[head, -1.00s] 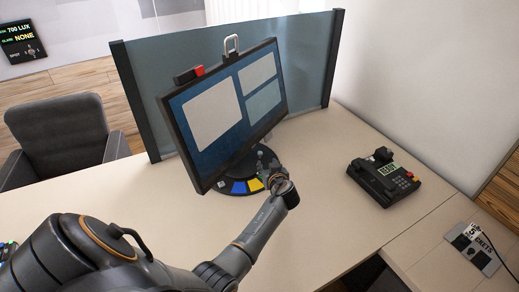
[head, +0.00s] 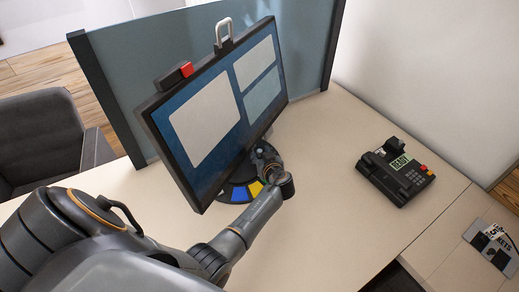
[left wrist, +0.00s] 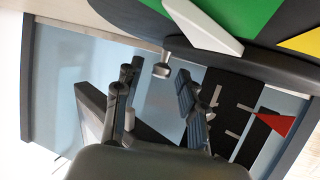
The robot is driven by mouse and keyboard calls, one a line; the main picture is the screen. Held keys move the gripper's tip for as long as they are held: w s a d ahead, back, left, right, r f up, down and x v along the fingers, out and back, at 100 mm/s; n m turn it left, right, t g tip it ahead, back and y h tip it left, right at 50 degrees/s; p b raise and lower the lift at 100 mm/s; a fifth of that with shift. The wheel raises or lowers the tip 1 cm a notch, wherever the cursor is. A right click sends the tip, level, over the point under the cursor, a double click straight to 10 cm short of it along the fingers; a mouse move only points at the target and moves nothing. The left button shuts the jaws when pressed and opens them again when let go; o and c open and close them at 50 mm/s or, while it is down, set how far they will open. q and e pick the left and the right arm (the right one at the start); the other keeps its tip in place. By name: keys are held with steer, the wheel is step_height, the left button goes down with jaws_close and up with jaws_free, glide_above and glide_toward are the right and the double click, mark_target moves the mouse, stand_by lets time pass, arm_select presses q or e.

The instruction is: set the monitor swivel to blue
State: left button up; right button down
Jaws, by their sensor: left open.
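The monitor (head: 215,115) stands on a round dark swivel base whose blue segment (head: 238,192) and yellow segment (head: 255,187) show below the screen. In the left wrist view the base (left wrist: 240,50) fills the top, with green (left wrist: 255,14) and yellow (left wrist: 305,42) segments and a white pointer-like wedge (left wrist: 203,27). My left gripper (head: 264,155) is at the right side of the base, close to the monitor's lower right edge. Its open fingers (left wrist: 156,78) have a small grey peg (left wrist: 162,69) between their tips in the picture; contact cannot be told. My right gripper is out of view.
A blue-grey divider (head: 120,85) stands behind the monitor. A black desk phone (head: 397,172) sits to the right on the desk (head: 330,165). A chair (head: 45,130) is at the left. The desk between base and phone is clear.

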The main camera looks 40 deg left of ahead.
arm_select(q)
steer(key=shift+s+d, duration=0.1)
jaws_close()
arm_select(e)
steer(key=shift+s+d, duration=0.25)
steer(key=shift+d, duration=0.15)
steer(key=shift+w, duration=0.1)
